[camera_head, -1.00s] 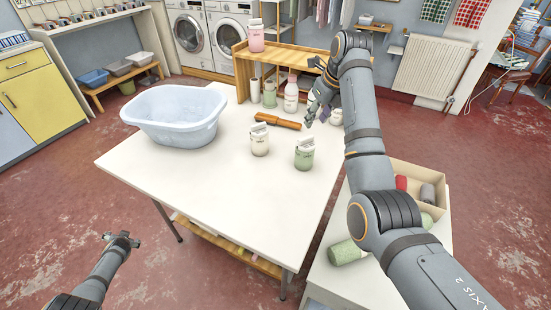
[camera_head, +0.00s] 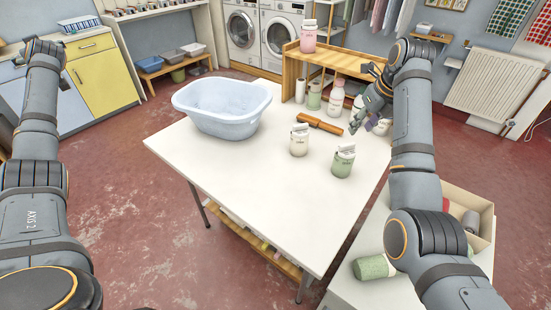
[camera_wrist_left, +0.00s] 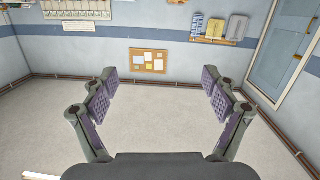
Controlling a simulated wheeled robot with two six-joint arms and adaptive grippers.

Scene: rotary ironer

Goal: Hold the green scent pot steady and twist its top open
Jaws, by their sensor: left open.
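The green scent pot (camera_head: 343,163) stands upright on the white table (camera_head: 235,180), with a white top (camera_head: 345,148) on it. A similar cream pot (camera_head: 299,142) stands to its left. My right gripper (camera_head: 362,117) hangs over the table's back right part, behind and above the green pot and apart from it. Its fingers look spread and empty. My left arm is raised at the left edge of the head view, and its fingers are hidden there. In the left wrist view my left gripper (camera_wrist_left: 160,85) is open and empty, facing a floor and wall.
A blue tub (camera_head: 222,105) stands at the table's back left. A wooden roller-like tool (camera_head: 320,124) lies behind the pots. Several bottles stand by a wooden shelf (camera_head: 345,62). At right are a box (camera_head: 475,205) and a lying green pot (camera_head: 373,267). The table front is clear.

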